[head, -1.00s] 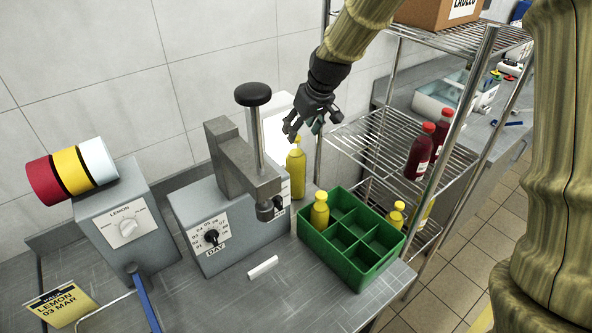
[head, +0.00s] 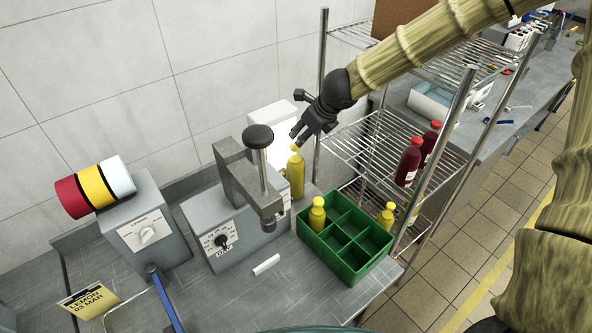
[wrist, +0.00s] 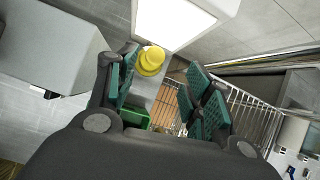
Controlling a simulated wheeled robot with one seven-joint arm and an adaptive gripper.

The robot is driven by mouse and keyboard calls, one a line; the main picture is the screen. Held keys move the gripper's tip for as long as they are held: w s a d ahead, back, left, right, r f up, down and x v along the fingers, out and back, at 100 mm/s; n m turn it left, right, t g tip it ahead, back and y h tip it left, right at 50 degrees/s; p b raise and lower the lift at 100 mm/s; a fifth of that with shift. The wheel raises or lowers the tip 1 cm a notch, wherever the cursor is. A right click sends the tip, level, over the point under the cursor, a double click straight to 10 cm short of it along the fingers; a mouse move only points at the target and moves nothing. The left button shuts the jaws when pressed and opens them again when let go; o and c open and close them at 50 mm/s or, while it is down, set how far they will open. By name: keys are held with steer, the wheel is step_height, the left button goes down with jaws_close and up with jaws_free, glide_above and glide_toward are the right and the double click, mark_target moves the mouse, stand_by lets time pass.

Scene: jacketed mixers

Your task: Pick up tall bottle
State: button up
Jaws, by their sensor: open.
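The tall yellow bottle (head: 297,176) stands upright on the metal bench, behind the green crate and right of the grey press. My gripper (head: 306,137) is open and empty, pointing down close above the bottle's cap. Whether a finger touches the cap cannot be told. In the wrist view, the bottle (wrist: 150,61) is seen from above as a yellow round shape, by the left finger pair of my gripper (wrist: 163,88). A shorter yellow bottle (head: 318,214) stands in a compartment of the green crate (head: 346,268).
A grey press (head: 240,180) with a tall post stands close left of the bottle. A white box (head: 268,123) is behind it by the wall. A wire rack (head: 372,140) with red bottles (head: 407,164) is at the right. A white stick (head: 266,264) lies on the bench.

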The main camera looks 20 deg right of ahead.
mark_target(296, 146)
steer(key=shift+m, duration=0.9)
steer(key=shift+s+f+b+x, duration=0.15)
steer(key=shift+b+x, duration=1)
steer(key=shift+x, duration=0.6)
steer(key=shift+s+f+b+x, duration=0.1)
steer(key=shift+s+b+x, duration=0.05)
steer(key=shift+b+x, duration=1.35)
steer(key=shift+s+f+b+x, duration=0.15)
steer(key=shift+b+x, duration=0.7)
steer(key=shift+x, duration=1.15)
steer(key=shift+r, duration=0.15)
steer(key=shift+c, duration=0.2)
jaws_close()
steer(key=shift+r, duration=0.1)
